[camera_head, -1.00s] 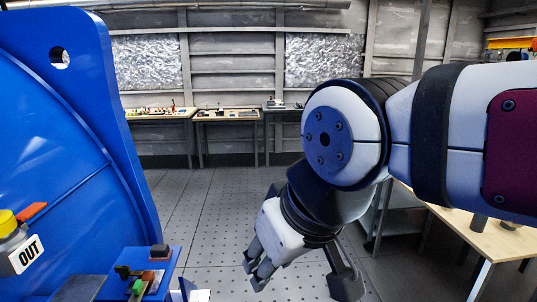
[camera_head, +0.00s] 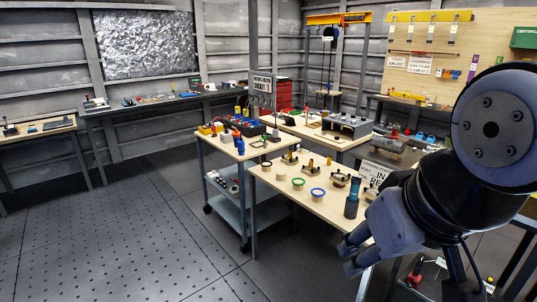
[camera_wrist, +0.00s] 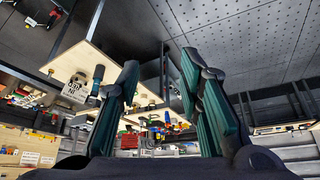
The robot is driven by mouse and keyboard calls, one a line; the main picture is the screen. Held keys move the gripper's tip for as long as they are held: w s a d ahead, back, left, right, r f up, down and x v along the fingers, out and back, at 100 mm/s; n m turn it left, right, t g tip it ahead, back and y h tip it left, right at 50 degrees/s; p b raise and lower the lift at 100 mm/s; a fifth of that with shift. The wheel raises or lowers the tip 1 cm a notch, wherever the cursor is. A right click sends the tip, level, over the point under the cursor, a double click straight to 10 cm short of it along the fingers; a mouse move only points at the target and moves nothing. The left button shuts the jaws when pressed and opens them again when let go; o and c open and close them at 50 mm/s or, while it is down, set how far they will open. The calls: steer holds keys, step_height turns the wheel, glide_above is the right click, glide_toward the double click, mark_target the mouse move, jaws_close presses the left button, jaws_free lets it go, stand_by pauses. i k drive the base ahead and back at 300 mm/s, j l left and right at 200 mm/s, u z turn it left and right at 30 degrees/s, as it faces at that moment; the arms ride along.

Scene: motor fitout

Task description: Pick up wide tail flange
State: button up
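Several small parts stand on a light wooden table (camera_head: 275,182) in the head view. Among them are dark flange-like parts with raised knobs, one (camera_head: 290,158) at the back and one (camera_head: 340,179) further right. I cannot tell which is the wide tail flange at this size. My gripper (camera_head: 351,256) hangs beyond the table's near right edge, apart from the parts. In the wrist view my gripper (camera_wrist: 165,85) has its two fingers wide apart with nothing between them. The wrist view shows the tables at a steep tilt.
A green ring (camera_head: 298,183), a blue ring (camera_head: 318,194) and a dark blue upright cylinder (camera_head: 352,198) stand on the table. A wheeled cart (camera_head: 230,208) stands close at its left. Benches line the walls. The floor (camera_head: 130,235) at left is open.

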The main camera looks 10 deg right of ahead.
mark_target(286, 160)
steer(key=i+j+z, duration=0.25)
steer(key=i, duration=0.25)
steer(key=i+j+z, duration=0.3)
steer(key=i+j+u, duration=0.3)
steer(key=i+u, duration=0.15)
steer(key=u, duration=5.25)
steer(key=z, duration=4.7)
